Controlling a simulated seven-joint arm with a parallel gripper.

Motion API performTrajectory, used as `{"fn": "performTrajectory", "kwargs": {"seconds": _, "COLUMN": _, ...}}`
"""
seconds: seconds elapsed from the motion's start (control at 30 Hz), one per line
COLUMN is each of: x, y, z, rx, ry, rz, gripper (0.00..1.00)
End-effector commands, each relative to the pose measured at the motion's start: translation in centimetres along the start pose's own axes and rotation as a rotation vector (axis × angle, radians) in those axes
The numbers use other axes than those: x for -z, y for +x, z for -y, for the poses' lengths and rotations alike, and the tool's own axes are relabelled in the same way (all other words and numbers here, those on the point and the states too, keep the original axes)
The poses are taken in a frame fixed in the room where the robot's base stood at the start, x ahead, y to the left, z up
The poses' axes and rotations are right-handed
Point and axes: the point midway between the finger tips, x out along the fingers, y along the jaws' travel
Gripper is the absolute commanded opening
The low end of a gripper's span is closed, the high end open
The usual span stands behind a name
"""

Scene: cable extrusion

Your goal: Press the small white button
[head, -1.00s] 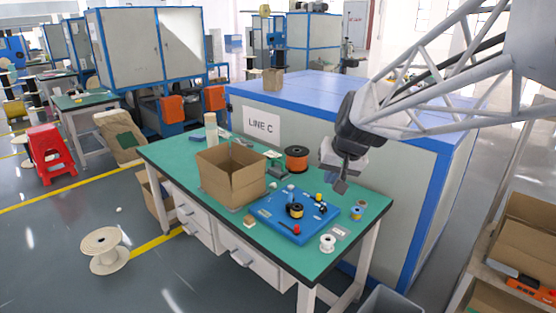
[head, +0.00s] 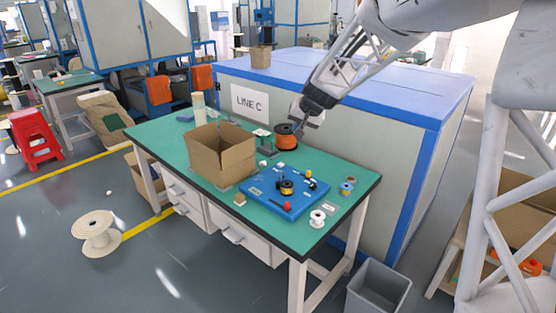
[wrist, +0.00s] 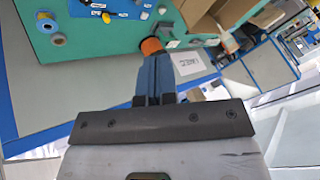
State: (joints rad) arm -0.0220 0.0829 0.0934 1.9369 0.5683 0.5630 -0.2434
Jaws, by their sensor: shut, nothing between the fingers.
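A blue board (head: 283,203) lies on the green table and carries small parts: a dark and yellow spool (head: 286,187), a red part (head: 287,205) and a few small white pieces. I cannot tell for certain which white piece is the button. My gripper (head: 299,131) is over the back edge of the table, beside or in front of the orange spool (head: 287,142). In the wrist view its blue-grey fingers (wrist: 153,68) are together and empty, overlapping the orange spool (wrist: 151,45). The blue board (wrist: 97,7) shows at the top of that view.
An open cardboard box (head: 222,165) stands left of the board. A white spool (head: 317,218) and a blue-yellow spool (head: 347,187) stand at its right. The large LINE C cabinet (head: 400,130) rises behind the table. A grey bin (head: 378,290) is on the floor.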

Motion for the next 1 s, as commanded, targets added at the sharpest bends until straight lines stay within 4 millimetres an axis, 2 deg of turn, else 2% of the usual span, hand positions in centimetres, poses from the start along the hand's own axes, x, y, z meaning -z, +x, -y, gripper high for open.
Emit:
{"fn": "performTrajectory", "kwargs": {"seconds": 0.03, "x": 0.8, "y": 1.0, "z": 0.0, "rx": 0.004, "ry": 0.006, "rz": -0.004, "gripper": 0.0}}
{"fn": "performTrajectory", "kwargs": {"seconds": 0.4, "x": 5.9, "y": 7.2, "z": 0.0, "rx": 0.028, "ry": 0.046, "rz": -0.052, "gripper": 0.0}}
{"fn": "performTrajectory", "kwargs": {"seconds": 1.0, "x": 12.8, "y": 18.3, "z": -1.0, "rx": 0.048, "ry": 0.118, "rz": -0.126, "gripper": 0.0}}
